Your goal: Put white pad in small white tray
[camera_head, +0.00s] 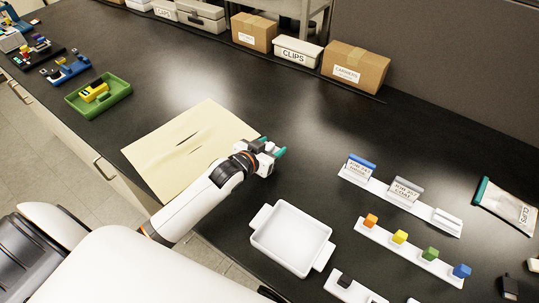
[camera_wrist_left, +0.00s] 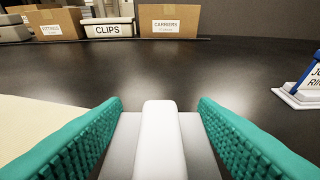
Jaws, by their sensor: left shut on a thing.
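My left gripper (camera_head: 271,149) is above the dark bench, just right of the cream sheet, with its teal fingers closed around a small white piece. The left wrist view shows this white pad (camera_wrist_left: 160,140) between the two ribbed teal fingers (camera_wrist_left: 160,130). Much of the pad is hidden by the fingers in the head view. The small white tray (camera_head: 327,256) lies flat on the bench, below and to the right of the gripper, with a handle at each end. It looks empty. My right gripper is not in view.
A cream sheet (camera_head: 185,150) lies left of the gripper. White strips with cards (camera_head: 405,190) and coloured blocks (camera_head: 400,237) stand right of the tray. A green tray (camera_head: 98,97) is far left. Boxes (camera_head: 355,68) line the back. The bench between gripper and tray is clear.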

